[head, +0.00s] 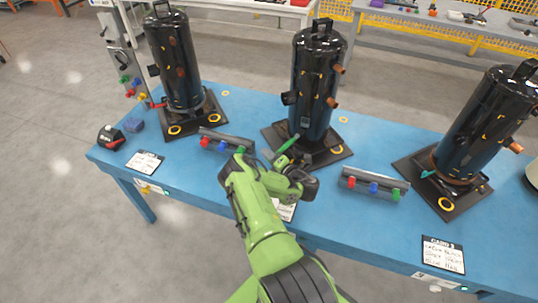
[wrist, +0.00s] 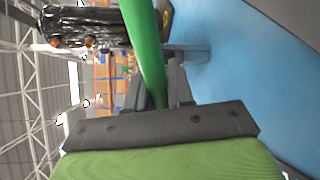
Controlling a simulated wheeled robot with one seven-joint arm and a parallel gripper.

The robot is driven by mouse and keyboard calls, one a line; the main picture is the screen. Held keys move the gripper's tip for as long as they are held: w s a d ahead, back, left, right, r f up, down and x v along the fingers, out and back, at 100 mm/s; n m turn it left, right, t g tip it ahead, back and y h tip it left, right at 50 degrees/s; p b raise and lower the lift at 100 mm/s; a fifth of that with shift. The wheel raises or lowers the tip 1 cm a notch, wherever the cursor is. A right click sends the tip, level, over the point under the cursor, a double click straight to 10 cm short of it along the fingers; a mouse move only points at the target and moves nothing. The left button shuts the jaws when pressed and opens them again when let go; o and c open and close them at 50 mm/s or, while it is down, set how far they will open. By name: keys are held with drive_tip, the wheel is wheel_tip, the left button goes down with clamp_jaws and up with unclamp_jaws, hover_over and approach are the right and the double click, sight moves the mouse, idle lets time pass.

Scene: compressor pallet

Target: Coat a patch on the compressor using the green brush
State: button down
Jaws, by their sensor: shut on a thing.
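Three black compressors stand on dark base plates on the blue table: left (head: 172,60), middle (head: 318,75) and right (head: 480,122). My gripper (head: 281,159) is in front of the middle compressor, shut on the green brush (head: 288,144). The brush slants up from the jaws, its head close to the lower body of the middle compressor; I cannot tell if it touches. In the wrist view, the green handle (wrist: 146,45) runs up between my fingers (wrist: 158,85), and a black compressor (wrist: 85,25) lies beyond it to the left. The brush head is out of that view.
Grey racks with red, blue and green pieces lie left (head: 228,138) and right (head: 375,180) of my arm. Paper cards (head: 145,162) lie along the front of the blue table (head: 330,222).

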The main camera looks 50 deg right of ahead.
drive_tip(key=shift+r, duration=0.1)
drive_tip(key=s+a+p, duration=0.2)
drive_tip(key=a, duration=0.3)
drive_tip(key=shift+s+a+p, duration=0.2)
drive_tip(key=shift+a+p, duration=0.05)
drive_tip(key=shift+p, duration=0.15)
drive_tip(key=a+p, duration=0.1)
drive_tip(key=p, duration=0.2)
drive_tip(key=s+a+p, duration=0.1)
drive_tip(key=p, duration=0.2)
drive_tip(key=shift+s+a, duration=0.1)
drive_tip(key=shift+a, duration=0.3)
